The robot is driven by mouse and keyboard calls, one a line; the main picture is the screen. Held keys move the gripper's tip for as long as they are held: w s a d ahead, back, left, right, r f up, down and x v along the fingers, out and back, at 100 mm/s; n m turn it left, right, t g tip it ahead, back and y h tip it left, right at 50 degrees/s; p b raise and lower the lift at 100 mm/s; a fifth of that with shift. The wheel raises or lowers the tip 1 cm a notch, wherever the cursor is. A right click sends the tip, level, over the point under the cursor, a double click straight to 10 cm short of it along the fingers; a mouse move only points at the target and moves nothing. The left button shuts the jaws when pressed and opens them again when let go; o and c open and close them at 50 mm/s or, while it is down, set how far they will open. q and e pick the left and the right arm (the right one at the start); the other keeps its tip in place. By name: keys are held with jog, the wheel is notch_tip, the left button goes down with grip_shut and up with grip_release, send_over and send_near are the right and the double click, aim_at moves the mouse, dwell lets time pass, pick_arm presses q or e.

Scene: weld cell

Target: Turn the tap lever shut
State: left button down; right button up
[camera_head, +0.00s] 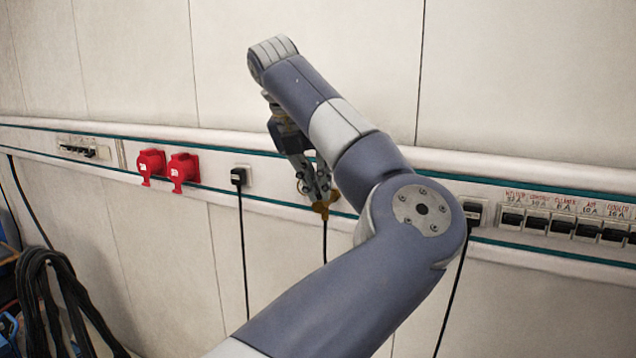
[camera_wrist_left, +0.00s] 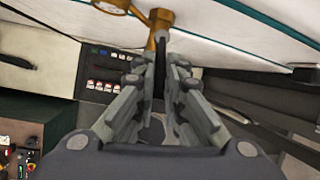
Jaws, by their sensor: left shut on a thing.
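The brass tap (camera_head: 322,208) is on the wall rail in the head view, partly hidden by my gripper. In the left wrist view the tap (camera_wrist_left: 160,18) shows at the top, with its round brass base on the white rail. A thin dark lever (camera_wrist_left: 160,48) runs from the brass body down between my fingers. My left gripper (camera_head: 318,193) is at the tap, and in the left wrist view its fingers (camera_wrist_left: 160,68) are closed on the lever. The lever's far end is hidden between the fingers. My right gripper is not in view.
Two red sockets (camera_head: 183,168) and a black plug (camera_head: 238,177) with a hanging cable are left of the tap. Another plug (camera_head: 472,212) and a row of breakers (camera_head: 565,226) are right of it. Dark hoses (camera_head: 60,300) hang at the lower left.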

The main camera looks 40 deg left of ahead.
pick_arm(q)
jog(key=shift+d, duration=0.1)
jog(key=shift+w+d+f+n+y+b, duration=0.1)
jog(key=shift+w+d+n+y+b, duration=0.15)
jog(key=shift+n+b, duration=0.35)
jog(key=shift+w+d+n+g+y+p, duration=0.35)
jog(key=shift+w+n+g+y, duration=0.45)
jog(key=shift+n, duration=1.7)
jog(key=shift+w+d+n+g+y+p, duration=0.35)
jog(key=shift+w+n+g+y, duration=0.4)
jog(key=shift+n, duration=1.75)
jog(key=shift+w+d+n+g+y+p, duration=0.2)
jog(key=shift+w+d+n+g+y, duration=0.55)
jog(key=shift+n, duration=1.75)
jog(key=shift+w+a, duration=0.25)
jog(key=shift+a, duration=0.05)
jog(key=c, duration=1.7)
grip_release()
